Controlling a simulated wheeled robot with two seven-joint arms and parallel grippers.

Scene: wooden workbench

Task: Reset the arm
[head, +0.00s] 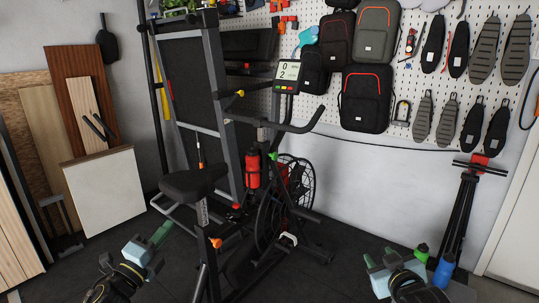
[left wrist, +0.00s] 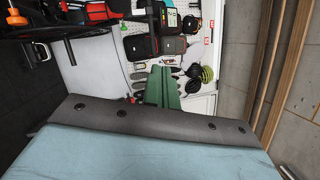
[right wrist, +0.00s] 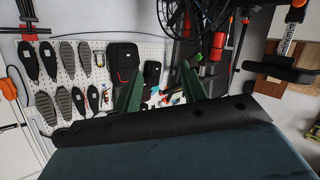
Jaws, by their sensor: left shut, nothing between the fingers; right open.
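My left gripper (head: 160,236) shows at the lower left of the head view, in front of the exercise bike. In the left wrist view its green fingers (left wrist: 163,86) are together with nothing between them. My right gripper (head: 380,258) shows at the lower right of the head view, over the dark floor. In the right wrist view its green fingers (right wrist: 160,88) stand apart, with an empty gap between them. No object is held by either gripper.
An exercise bike (head: 195,183) with a fan wheel stands in the middle. A red-topped black stand (head: 462,205) is at the right. Boards (head: 98,195) lean on the left wall. Bags and shoe soles hang on a pegboard (head: 408,75). A blue cylinder (head: 443,271) is beside my right gripper.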

